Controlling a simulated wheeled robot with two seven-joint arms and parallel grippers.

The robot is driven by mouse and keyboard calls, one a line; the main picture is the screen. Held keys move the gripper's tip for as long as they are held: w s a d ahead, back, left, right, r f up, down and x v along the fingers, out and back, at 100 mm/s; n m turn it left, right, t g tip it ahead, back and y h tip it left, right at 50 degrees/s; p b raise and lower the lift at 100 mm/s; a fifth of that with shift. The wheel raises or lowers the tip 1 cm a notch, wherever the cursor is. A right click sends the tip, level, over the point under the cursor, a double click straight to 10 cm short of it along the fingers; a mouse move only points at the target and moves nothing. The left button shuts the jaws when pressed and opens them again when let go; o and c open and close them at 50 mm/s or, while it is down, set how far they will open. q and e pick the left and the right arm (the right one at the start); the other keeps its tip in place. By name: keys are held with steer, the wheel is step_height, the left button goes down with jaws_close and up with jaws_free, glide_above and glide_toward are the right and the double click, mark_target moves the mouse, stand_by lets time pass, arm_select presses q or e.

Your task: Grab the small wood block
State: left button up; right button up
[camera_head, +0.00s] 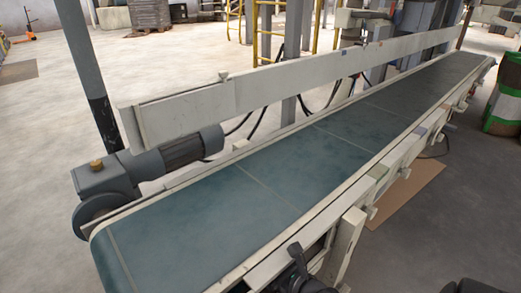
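I cannot make out a small wood block with certainty. The conveyor belt (270,180) is green-grey and looks bare along its visible length. A dark jointed part (297,256) rises at the bottom centre, beside the near side of the conveyor; it may be my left gripper, but its fingers are not clear. No fingers of my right gripper can be seen there. Nothing is visibly held.
A pale side rail (230,98) runs along the conveyor's far side. A grey motor (185,150) sits at its left end. Brackets and knobs stick out along the near side. A flat brown sheet (408,193) lies on the floor at right. A green-and-white sack (505,105) stands far right.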

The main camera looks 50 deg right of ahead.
steer(key=shift+w, duration=0.2)
jaws_close()
arm_select(q)
steer(key=shift+w, duration=0.2)
